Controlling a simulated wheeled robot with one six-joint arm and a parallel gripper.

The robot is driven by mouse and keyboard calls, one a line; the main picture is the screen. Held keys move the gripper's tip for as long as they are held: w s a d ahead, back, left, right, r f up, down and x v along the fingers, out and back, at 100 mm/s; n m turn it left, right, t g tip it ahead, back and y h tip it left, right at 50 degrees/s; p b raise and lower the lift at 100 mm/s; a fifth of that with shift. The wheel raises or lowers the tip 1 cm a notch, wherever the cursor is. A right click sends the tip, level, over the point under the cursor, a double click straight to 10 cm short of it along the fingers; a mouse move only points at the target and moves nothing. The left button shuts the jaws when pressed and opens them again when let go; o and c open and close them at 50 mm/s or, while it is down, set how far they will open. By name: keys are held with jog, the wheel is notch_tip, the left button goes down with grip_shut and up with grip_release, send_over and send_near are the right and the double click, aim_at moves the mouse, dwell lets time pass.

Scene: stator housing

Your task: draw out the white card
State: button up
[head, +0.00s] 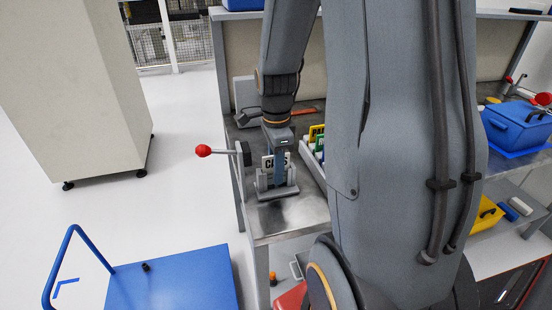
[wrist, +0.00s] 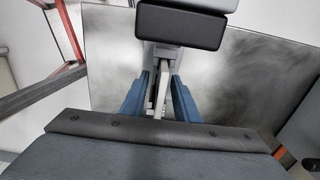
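The white card (head: 268,163) with dark lettering stands upright in a grey holder (head: 276,193) on the metal bench top. My gripper (head: 280,168) points down at the card, and its blue finger hides part of the lettering. In the wrist view the two blue fingers (wrist: 160,95) stand apart, one on each side of the card's thin pale edge (wrist: 161,92). Gaps show between the edge and the fingers, so the gripper looks open around the card. The fingertips' exact depth on the card is hard to tell.
A red-knobbed lever (head: 204,151) stands left of the holder. A rack of coloured cards (head: 316,140) is close on the right, partly behind my arm. A blue box (head: 518,126) sits farther right. Bare bench (head: 290,218) lies in front of the holder.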

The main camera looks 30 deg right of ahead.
jog(key=shift+f, duration=0.3)
grip_shut()
jog(key=c, duration=0.7)
grip_release()
jog(key=shift+r+p, duration=0.35)
grip_shut()
notch_tip(320, 180, up, 6)
jog(key=p, duration=0.5)
jog(key=shift+p, duration=0.3)
jog(key=shift+r, duration=0.15)
notch_tip(320, 180, up, 6)
jog(key=p, duration=0.5)
